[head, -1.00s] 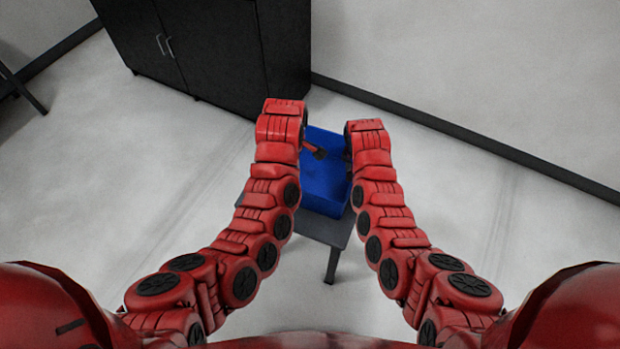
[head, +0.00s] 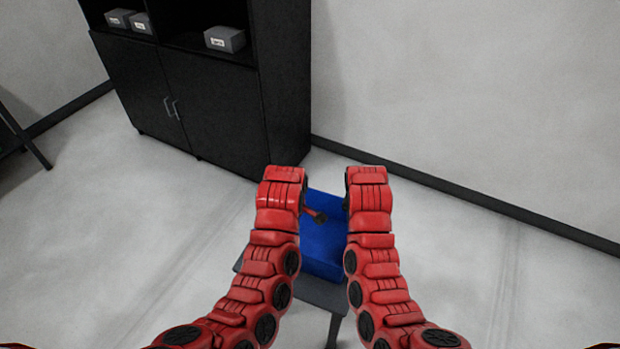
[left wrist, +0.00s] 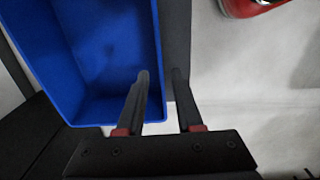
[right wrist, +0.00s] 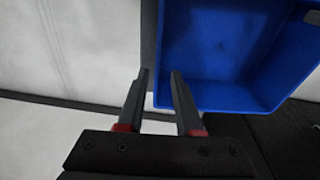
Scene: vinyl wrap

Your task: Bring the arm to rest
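A blue open-topped box (head: 325,250) stands on a small dark table (head: 318,291) between my two arms in the head view. Its inside looks empty in the left wrist view (left wrist: 105,60) and the right wrist view (right wrist: 220,50). My left gripper (left wrist: 160,72) is open, its fingers apart on either side of one box wall's line. My right gripper (right wrist: 159,72) is likewise open at the opposite wall. I cannot tell whether the fingers touch the walls. In the head view, the fingers are mostly hidden by my arms.
A black cabinet (head: 205,100) with handles stands behind, to the left. Its shelf holds small grey boxes (head: 225,39). A white wall with a dark skirting (head: 460,195) runs behind on the right. The floor (head: 130,220) is clear on both sides.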

